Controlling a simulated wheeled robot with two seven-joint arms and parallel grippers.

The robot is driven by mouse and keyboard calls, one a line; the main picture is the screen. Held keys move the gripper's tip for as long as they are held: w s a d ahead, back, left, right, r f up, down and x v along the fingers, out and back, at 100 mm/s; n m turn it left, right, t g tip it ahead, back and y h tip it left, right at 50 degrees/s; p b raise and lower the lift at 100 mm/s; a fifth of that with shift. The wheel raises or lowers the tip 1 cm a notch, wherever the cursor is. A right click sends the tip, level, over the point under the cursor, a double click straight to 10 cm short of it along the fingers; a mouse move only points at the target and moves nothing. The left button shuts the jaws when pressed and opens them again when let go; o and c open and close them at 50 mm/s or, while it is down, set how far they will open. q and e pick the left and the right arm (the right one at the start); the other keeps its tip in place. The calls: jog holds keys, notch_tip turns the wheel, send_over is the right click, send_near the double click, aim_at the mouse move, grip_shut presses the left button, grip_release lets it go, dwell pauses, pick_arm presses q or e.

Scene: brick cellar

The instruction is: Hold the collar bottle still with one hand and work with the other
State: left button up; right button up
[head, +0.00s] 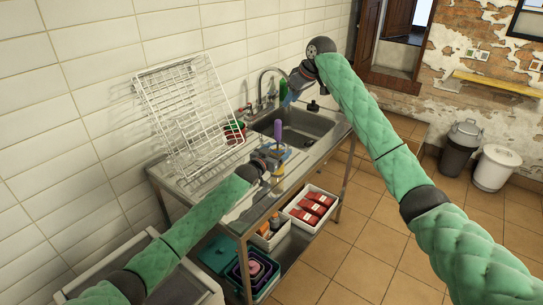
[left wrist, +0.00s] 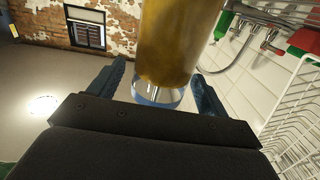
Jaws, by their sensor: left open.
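The collar bottle shows in the left wrist view as an amber cylinder (left wrist: 178,40) with a clear bluish ring (left wrist: 158,95) at its lower end in the picture. My left gripper (left wrist: 158,72) is open, with one finger on each side of the bottle; I cannot tell whether either finger touches it. In the head view my left gripper (head: 276,157) is at the steel counter, with a purple upright piece (head: 278,129) above it and a small yellow part below. My right gripper (head: 292,93) hangs near the tap, apart from the bottle; its jaws are too small to read.
A sink (head: 308,122) with a tap (head: 268,74) lies behind the bottle. A white wire rack (head: 190,110) leans on the tiled wall at left. Red packs (head: 312,204) and bins sit on the lower shelf.

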pick_arm(q)
jog(key=shift+x, duration=1.25)
jog(key=c, duration=1.1)
